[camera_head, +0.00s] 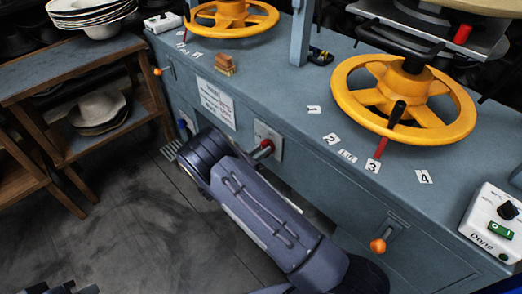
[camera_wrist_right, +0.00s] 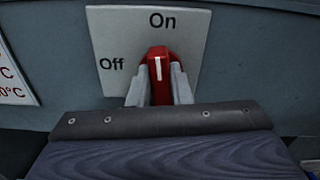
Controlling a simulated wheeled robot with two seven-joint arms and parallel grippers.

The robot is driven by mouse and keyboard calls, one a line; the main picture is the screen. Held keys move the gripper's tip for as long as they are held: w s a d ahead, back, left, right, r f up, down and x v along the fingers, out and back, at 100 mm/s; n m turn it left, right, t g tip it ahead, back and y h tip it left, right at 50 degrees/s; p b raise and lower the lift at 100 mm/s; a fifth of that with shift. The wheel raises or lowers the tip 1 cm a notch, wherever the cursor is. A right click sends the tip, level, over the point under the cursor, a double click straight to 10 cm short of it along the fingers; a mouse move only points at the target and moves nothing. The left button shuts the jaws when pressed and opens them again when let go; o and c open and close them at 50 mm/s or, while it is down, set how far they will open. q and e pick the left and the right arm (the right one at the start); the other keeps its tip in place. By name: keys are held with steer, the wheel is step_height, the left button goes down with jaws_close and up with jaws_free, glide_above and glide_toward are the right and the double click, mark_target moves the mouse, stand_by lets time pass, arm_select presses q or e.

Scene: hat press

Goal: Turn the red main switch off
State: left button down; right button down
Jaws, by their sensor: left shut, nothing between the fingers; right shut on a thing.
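The red main switch (camera_wrist_right: 158,66) is on a white plate (camera_wrist_right: 110,38) marked "On" at the top and "Off" at the left. Its white line stands upright, pointing toward "On". My right gripper (camera_wrist_right: 153,88) is shut on the switch, one finger on each side. In the head view the switch (camera_head: 264,147) shows as a small red piece on the bench's front, partly hidden by my right arm. My left gripper (camera_head: 68,288) shows only as a dark piece at the bottom left edge, shut and empty, far from the switch.
Two yellow handwheels (camera_head: 455,104) and a white "Done" box (camera_head: 484,229) stand on the blue-grey bench (camera_head: 285,90). Orange-knobbed levers (camera_head: 377,246) stick out of its front. A wooden shelf (camera_head: 70,65) with hats is at the left. The floor between is clear.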

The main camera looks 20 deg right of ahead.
steer(key=n, duration=0.4)
steer(key=shift+w, duration=0.1)
steer(key=n+p, duration=0.1)
steer(key=n, duration=0.4)
steer(key=shift+w+a, duration=0.1)
steer(key=shift+f+n+p, duration=0.2)
steer(key=shift+n+p, duration=0.1)
steer(key=shift+n, duration=1.55)
steer(key=shift+f+n+p, duration=0.15)
steer(key=shift+n+p, duration=0.1)
steer(key=shift+n, duration=1.6)
steer(key=c, duration=1.3)
jaws_free()
